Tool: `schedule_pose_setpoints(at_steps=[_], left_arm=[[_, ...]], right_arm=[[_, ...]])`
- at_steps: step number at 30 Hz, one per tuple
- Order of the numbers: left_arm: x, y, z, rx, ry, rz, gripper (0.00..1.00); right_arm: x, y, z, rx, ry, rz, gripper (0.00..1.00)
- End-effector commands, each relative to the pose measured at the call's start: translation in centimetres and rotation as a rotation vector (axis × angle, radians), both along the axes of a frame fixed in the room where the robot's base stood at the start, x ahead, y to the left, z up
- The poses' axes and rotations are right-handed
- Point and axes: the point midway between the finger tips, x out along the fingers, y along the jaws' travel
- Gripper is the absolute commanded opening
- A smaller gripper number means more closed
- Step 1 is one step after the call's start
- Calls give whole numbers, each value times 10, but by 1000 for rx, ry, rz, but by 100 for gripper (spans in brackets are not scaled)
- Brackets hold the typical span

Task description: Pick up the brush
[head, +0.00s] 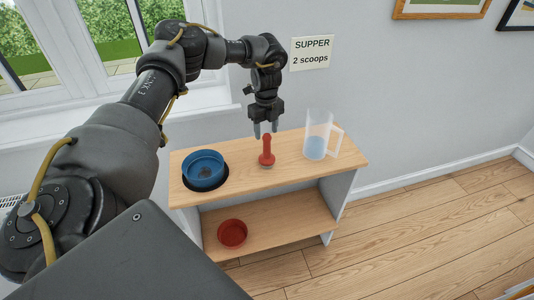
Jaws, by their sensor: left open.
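A small red brush (266,154) stands upright on the wooden top of a low shelf unit, handle up and wider end down. My left gripper (265,130) points down just above it, with its fingers apart at the top of the handle. It is open, and I cannot tell whether the handle's tip is between the fingers. My right gripper is not in view.
A blue bowl (203,166) sits left of the brush and a clear measuring jug (317,135) with bluish contents stands to its right. A red bowl (232,233) is on the lower shelf (280,222). A wall sign (311,52) reads "SUPPER 2 scoops".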

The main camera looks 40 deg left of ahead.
Motion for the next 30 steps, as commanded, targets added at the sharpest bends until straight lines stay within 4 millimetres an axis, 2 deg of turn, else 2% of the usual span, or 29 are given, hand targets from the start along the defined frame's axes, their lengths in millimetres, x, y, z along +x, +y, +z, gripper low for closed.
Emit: schedule_pose_setpoints(at_steps=[7, 12, 20, 30], left_arm=[[5, 2, -27, 3, 5, 0, 52], [5, 2, -48, 1, 4, 1, 52], [6, 2, -52, 0, 1, 0, 52], [6, 2, -52, 0, 1, 0, 9]], right_arm=[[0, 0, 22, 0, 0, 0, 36], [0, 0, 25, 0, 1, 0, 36], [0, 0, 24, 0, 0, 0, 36], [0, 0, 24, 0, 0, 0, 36]])
